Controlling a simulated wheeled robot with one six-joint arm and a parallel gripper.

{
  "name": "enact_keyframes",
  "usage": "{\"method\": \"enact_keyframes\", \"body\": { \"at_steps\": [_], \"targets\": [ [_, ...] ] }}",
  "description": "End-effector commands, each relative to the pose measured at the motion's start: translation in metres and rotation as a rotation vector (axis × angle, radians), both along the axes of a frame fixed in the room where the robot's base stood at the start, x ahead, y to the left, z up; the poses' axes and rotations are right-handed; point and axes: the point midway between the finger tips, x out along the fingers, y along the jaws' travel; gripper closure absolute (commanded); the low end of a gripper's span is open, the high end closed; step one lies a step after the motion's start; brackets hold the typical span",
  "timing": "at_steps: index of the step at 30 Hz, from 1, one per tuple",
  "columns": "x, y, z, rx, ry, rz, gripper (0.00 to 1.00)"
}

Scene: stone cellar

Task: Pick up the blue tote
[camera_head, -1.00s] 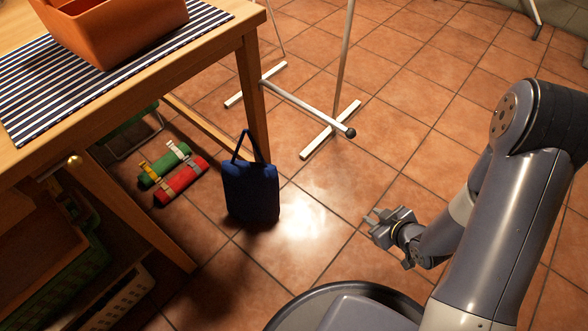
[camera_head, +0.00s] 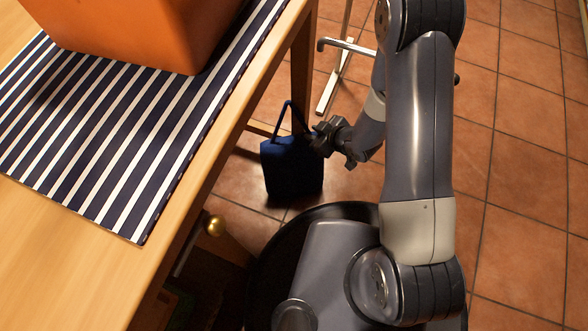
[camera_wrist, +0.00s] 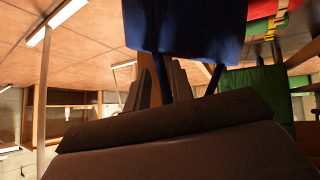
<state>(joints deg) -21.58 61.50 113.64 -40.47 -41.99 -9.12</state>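The blue tote (camera_head: 292,168) stands upright on the tiled floor beside the table, its dark handle loop raised. My gripper (camera_head: 318,136) is just right of the handle in the head view, above the tote's top right corner. In the wrist view, which is upside down, the tote (camera_wrist: 187,28) hangs from the top edge and its straps run down towards my gripper (camera_wrist: 160,88). The fingers look apart, with one strap appearing between them. Whether a finger touches the strap is hard to tell. The tote's weight is still on the floor.
The wooden table (camera_head: 150,300) with a striped runner (camera_head: 120,130) and an orange bin (camera_head: 140,35) is close on the left. A table leg (camera_head: 302,70) stands behind the tote. A white stand (camera_head: 338,70) is beyond. Open floor (camera_head: 520,200) lies to the right.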

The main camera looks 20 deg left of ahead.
Motion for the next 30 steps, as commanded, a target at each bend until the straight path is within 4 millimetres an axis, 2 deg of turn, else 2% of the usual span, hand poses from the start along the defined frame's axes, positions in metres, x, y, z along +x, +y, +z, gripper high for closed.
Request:
{"method": "enact_keyframes", "body": {
  "at_steps": [3,11,19,30],
  "targets": [
    [0.0035,0.0073,-0.0083,0.001,0.000,0.002,0.78],
    [0.0044,0.0081,-0.0078,0.000,-0.001,0.001,0.78],
    [0.0043,0.0080,-0.0078,0.000,-0.001,0.001,1.00],
    [0.0042,0.0078,-0.0078,0.000,0.000,0.001,1.00]
  ]
}}
